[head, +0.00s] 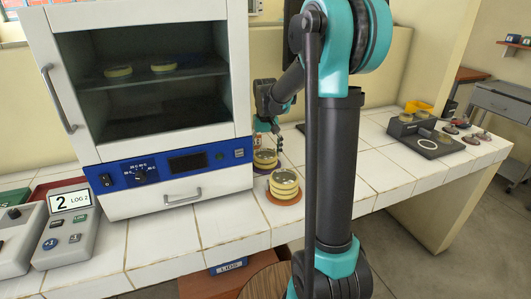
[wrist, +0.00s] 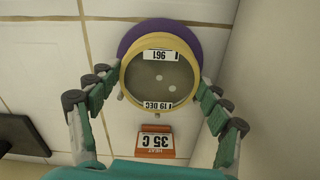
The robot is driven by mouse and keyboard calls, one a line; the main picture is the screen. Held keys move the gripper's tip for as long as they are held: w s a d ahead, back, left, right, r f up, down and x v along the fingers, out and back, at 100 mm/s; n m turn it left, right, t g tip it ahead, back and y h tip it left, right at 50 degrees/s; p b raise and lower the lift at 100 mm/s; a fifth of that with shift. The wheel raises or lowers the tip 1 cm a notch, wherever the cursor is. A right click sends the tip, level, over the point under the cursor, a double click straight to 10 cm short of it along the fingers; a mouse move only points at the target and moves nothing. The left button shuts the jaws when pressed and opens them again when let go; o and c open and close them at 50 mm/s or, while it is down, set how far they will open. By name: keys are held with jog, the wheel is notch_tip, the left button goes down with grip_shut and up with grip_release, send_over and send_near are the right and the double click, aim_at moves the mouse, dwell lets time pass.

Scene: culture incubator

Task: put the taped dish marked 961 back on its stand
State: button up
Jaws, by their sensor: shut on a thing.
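The taped dish marked 961 (wrist: 160,98) shows face-on in the wrist view, yellow-rimmed with a grey face, two pale spots and a second label reading 19 DEC. My gripper (wrist: 155,78) is shut on it, one finger at each side. A round purple stand (wrist: 126,44) shows behind the dish, mostly covered by it. I cannot tell whether the dish touches the stand. In the head view, my gripper (head: 266,127) is low beside the incubator, above yellow-rimmed dishware (head: 265,158).
A yellow dish stack (head: 285,182) stands on an orange-brown base nearer the front. The incubator (head: 160,208) is to the left, with dishes (head: 118,72) on its shelf. An orange 35 C tag (wrist: 155,142) lies near the dish.

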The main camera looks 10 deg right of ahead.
aim_at(266, 154)
jog(key=o, duration=1.4)
jog(key=shift+c, duration=0.2)
jog(key=shift+r, duration=0.1)
notch_tip(266, 154, up, 12)
